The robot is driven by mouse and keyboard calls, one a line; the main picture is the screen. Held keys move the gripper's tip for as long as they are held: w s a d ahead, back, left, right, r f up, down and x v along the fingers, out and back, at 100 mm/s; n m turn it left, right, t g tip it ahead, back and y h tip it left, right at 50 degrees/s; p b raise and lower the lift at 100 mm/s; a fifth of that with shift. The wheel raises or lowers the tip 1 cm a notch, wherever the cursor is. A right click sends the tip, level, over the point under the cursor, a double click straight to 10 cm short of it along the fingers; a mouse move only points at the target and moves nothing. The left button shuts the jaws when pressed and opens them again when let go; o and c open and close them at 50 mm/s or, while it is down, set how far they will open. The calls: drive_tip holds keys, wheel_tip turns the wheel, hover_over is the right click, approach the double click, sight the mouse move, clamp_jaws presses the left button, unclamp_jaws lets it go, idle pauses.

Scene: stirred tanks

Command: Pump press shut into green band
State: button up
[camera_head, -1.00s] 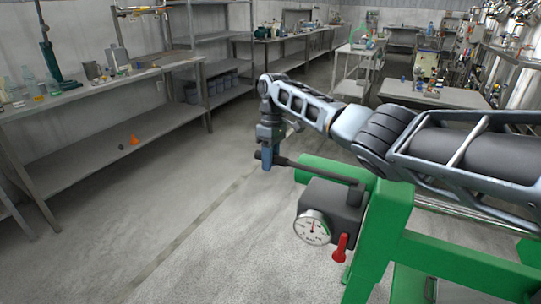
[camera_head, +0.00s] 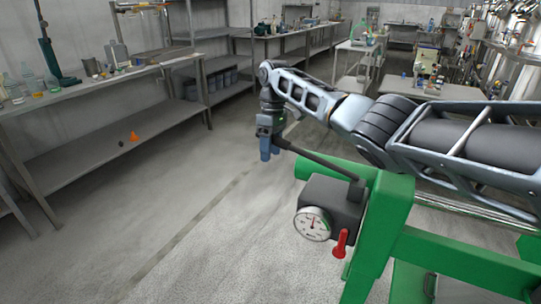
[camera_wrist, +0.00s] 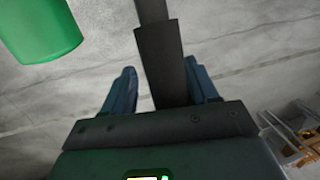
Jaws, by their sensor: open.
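A dark grey hand pump (camera_head: 335,200) is mounted on a green press frame (camera_head: 390,215). Its round white gauge (camera_head: 312,224) faces me; the needle points roughly upward, and the scale and any green band are too small to read. A red lever (camera_head: 341,243) hangs below the pump, beside the gauge. The black pump handle (camera_head: 318,159) slants up leftward from the pump to my gripper (camera_head: 270,150). In the wrist view the handle (camera_wrist: 165,65) runs between my gripper's two fingers (camera_wrist: 162,88), which stand apart on either side. My gripper is open around the handle.
The green frame end (camera_wrist: 40,28) is near my gripper at the wrist view's upper left. A steel bench (camera_head: 100,80) with bottles and a dark stand lines the left wall. A small orange cone (camera_head: 133,136) lies on its lower shelf. The floor left of the press is clear.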

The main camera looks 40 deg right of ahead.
drive_tip(key=v, duration=0.6)
drive_tip(key=shift+r, duration=0.15)
wheel_tip(320, 180, up, 8)
drive_tip(key=s+d+p, duration=0.2)
drive_tip(key=d+p, duration=0.1)
drive_tip(key=p, duration=0.5)
drive_tip(key=shift+s, duration=0.15)
idle(0.3)
drive_tip(key=shift+a, duration=0.15)
drive_tip(key=shift+p, duration=0.35)
drive_tip(key=shift+f, duration=0.25)
drive_tip(key=shift+s, duration=0.1)
